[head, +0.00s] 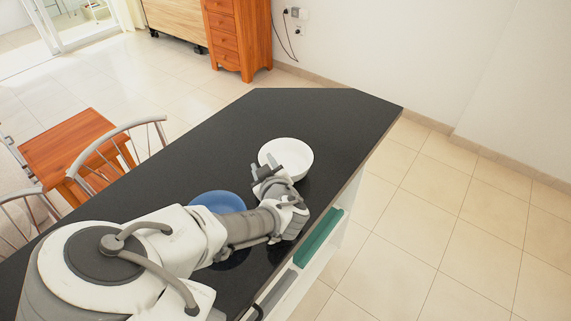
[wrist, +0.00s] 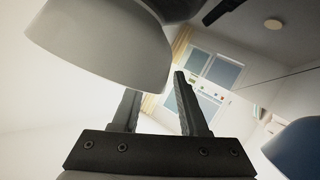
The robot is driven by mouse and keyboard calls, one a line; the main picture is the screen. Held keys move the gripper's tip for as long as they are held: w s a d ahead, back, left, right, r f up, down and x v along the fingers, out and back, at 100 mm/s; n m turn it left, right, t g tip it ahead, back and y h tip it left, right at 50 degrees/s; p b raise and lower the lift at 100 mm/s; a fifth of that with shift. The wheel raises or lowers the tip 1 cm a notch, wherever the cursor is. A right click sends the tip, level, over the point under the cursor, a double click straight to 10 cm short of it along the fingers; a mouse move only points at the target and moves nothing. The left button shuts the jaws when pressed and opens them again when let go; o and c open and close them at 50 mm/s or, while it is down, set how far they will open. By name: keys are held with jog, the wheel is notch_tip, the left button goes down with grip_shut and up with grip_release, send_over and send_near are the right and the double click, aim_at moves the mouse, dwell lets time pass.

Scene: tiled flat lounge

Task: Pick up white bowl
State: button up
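The white bowl (head: 291,152) stands upright on the black countertop in the head view. My gripper (head: 265,170) is at its near left rim, with the fingers overlapping the rim in the picture. In the wrist view the white bowl (wrist: 100,45) fills the upper left and covers the tip of the left finger. The two fingers of my gripper (wrist: 157,95) stand apart with a clear gap, so it is open. I cannot tell whether the bowl's wall lies between the fingers or whether they touch it.
A blue bowl (head: 219,201) stands close by on the black countertop (head: 330,110), partly hidden by my arm; it also shows in the wrist view (wrist: 297,148). Chairs (head: 120,145) stand at the left. The counter's far end is clear, as is the tiled floor at right.

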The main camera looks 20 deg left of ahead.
grip_shut()
dwell(1.3)
